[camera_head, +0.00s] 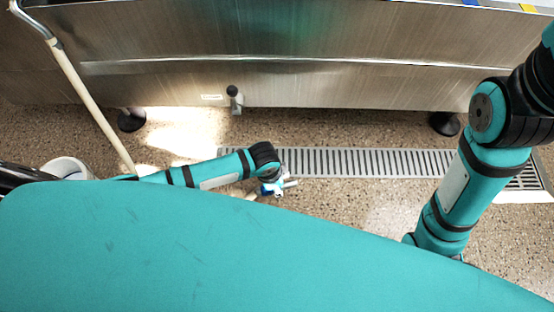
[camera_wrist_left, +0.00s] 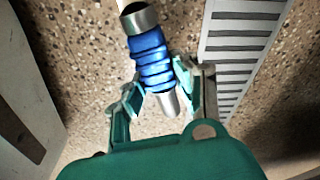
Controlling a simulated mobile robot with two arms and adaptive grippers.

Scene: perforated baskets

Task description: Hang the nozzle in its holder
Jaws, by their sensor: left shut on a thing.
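The nozzle (camera_wrist_left: 150,58) is blue and ribbed with metal ends. It lies between the fingers of my left gripper (camera_wrist_left: 160,86), which is shut on it. In the head view the nozzle (camera_head: 268,189) shows small and partly covered at the end of my left arm, low over the floor near the drain. A small dark-topped fitting (camera_head: 234,98), possibly the holder, sits on the steel front above and left of my left gripper (camera_head: 277,187). It looks empty. My right gripper is hidden; only its arm shows at the right.
A cream hose (camera_head: 88,100) hangs from a metal pipe at the upper left to the floor. A slotted floor drain (camera_head: 380,162) runs below the steel unit (camera_head: 330,85), which stands on black feet. A white bucket-like thing (camera_head: 68,167) stands at the left.

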